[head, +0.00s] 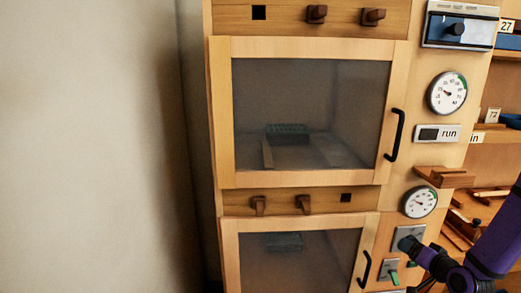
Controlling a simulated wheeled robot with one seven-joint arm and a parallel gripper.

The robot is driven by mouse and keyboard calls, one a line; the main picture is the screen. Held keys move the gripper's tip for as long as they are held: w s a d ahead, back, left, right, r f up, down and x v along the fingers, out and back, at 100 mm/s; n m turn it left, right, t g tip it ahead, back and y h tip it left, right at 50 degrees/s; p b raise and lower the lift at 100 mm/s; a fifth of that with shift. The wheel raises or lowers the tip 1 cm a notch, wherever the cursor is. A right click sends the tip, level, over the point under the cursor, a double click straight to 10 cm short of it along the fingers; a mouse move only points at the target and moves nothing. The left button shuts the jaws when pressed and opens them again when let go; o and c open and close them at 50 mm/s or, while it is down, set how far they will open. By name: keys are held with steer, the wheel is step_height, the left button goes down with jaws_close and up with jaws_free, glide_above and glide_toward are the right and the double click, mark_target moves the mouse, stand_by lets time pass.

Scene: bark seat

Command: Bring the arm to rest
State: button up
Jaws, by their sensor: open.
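My purple and black arm enters from the right edge in the head view. My gripper (424,266) is at the lower right, in front of the cabinet's control panel, and is partly cut off by the bottom edge. Its jaws are open and I see nothing held between them. Its upper dark part overlaps a grey plate (397,236) on the panel. I cannot tell whether it touches the plate. A green-handled switch (393,276) is just left of the gripper.
A wooden cabinet has an upper glass door (310,112) and a lower glass door (290,262), both apparently closed, with black handles. Dials (448,92), a run panel (437,133) and a small wooden ledge (444,177) line its right side. Shelves (495,158) stand farther right. A bare wall (90,150) fills the left.

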steer(key=s+a+r+n+g+h, duration=0.2)
steer(key=s+a+r+g, duration=0.1)
steer(key=r, duration=0.8)
steer(key=s+a+r+n+g+h, duration=0.2)
steer(key=a+r+n+g, duration=0.1)
steer(key=r, duration=0.8)
steer(key=s+a+r+g, duration=0.1)
steer(key=s+a+r, duration=0.2)
steer(key=s, duration=0.4)
steer(key=s+a+r+g+y, duration=0.1)
steer(key=s+a+r, duration=0.2)
steer(key=s+r, duration=0.2)
steer(key=s+a+r+n, duration=0.1)
steer(key=s+a+r, duration=0.2)
steer(key=s, duration=0.7)
steer(key=shift+s+a+r+g+y, duration=0.15)
steer(key=shift+s+r+g+y, duration=0.2)
steer(key=shift+r, duration=0.3)
steer(key=shift+w, duration=0.1)
